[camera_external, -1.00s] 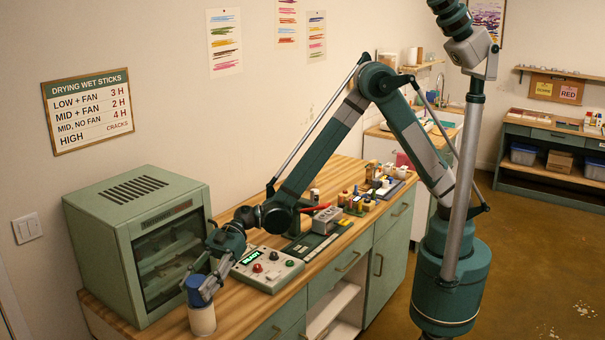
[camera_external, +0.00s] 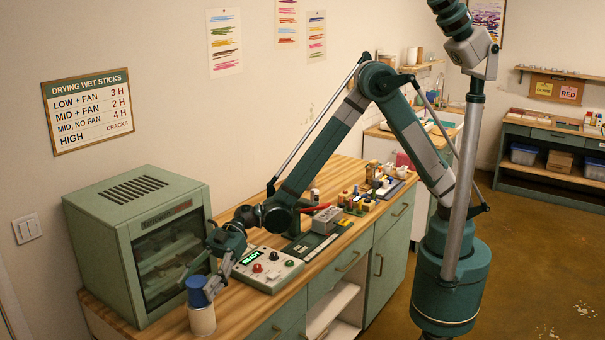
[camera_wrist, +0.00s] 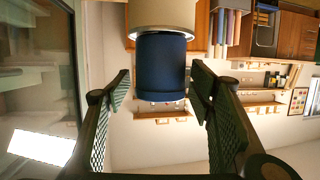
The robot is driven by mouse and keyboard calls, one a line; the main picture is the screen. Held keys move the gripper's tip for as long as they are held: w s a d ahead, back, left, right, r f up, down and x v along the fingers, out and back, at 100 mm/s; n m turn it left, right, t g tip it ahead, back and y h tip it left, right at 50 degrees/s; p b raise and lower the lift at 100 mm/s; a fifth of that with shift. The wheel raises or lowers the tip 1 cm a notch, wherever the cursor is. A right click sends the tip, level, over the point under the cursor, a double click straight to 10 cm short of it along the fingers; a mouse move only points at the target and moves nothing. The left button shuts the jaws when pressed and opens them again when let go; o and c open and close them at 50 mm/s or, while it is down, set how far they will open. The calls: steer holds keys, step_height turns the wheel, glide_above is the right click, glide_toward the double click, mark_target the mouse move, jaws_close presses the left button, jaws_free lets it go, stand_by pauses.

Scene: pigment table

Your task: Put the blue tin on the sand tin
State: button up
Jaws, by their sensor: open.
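The blue tin (camera_external: 198,296) stands upright on the sand tin (camera_external: 202,321) at the near left end of the wooden counter. In the wrist view, which looks upside down, the blue tin (camera_wrist: 162,65) hangs below the pale sand tin (camera_wrist: 162,14), and the two touch end to end, about in line. My gripper (camera_external: 211,278) is open, just behind and above the blue tin. In the wrist view its fingers are spread to either side, with visible gaps to the tin, and hold nothing.
The green drying oven (camera_external: 140,245) stands close on the left. A control box with a READY display (camera_external: 267,269) sits to the right. Small bottles and tins (camera_external: 358,200) crowd the far counter. The counter's front edge is near the stacked tins.

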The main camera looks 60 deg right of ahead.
steer(key=v, duration=1.1)
steer(key=shift+d+p, duration=0.3)
steer(key=shift+p, duration=0.15)
steer(key=shift+r, duration=0.1)
